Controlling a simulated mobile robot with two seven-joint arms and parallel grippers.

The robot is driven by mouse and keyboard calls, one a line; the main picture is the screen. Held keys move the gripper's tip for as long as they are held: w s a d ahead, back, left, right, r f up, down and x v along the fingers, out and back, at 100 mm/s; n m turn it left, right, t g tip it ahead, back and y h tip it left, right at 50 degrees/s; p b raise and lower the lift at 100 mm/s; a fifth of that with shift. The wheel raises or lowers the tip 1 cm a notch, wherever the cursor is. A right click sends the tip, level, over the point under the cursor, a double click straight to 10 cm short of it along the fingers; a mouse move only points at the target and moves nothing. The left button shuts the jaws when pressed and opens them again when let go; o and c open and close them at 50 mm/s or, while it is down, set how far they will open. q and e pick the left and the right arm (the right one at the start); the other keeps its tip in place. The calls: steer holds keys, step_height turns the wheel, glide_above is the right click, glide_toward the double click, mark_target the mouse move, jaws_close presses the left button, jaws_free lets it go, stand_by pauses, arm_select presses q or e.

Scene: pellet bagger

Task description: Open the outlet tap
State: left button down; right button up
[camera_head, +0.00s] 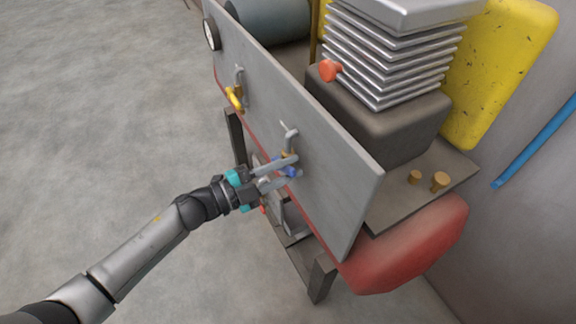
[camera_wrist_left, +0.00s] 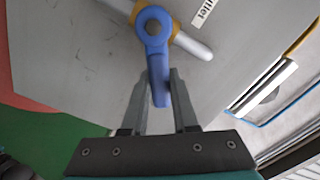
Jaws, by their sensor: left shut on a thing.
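The outlet tap has a blue lever handle (camera_wrist_left: 154,62) on a brass-coloured body (camera_wrist_left: 138,12) and a pale pipe (camera_wrist_left: 192,45). A partly cut-off label (camera_wrist_left: 204,12) ending in "utlet" is beside it. In the wrist view, the lever points down from its pivot, at a steep angle across the pipe. My left gripper (camera_head: 296,167) reaches the grey panel (camera_head: 335,165) from the left and is shut on the blue lever, with one finger on each side. In the head view, the fingers hide much of the tap. My right gripper is not in view.
A second tap with a yellow handle (camera_head: 234,98) and a round gauge (camera_head: 211,34) are farther left on the panel. A red knob (camera_head: 330,70) stands by the finned metal block (camera_head: 395,50). A red rounded tank (camera_head: 405,248) is below right. Open floor (camera_head: 100,110) lies left.

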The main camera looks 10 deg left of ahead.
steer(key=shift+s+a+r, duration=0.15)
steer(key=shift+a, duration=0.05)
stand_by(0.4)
arm_select(q)
steer(key=c, duration=0.7)
jaws_free()
steer(key=shift+a, duration=0.1)
steer(key=shift+p+v, duration=0.95)
steer(key=shift+v, duration=6.6)
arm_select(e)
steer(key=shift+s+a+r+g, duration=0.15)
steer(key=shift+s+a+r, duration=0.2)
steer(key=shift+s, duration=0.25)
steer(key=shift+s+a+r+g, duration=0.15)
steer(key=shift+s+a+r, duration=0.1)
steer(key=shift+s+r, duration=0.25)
arm_select(q)
steer(key=shift+r, duration=0.1)
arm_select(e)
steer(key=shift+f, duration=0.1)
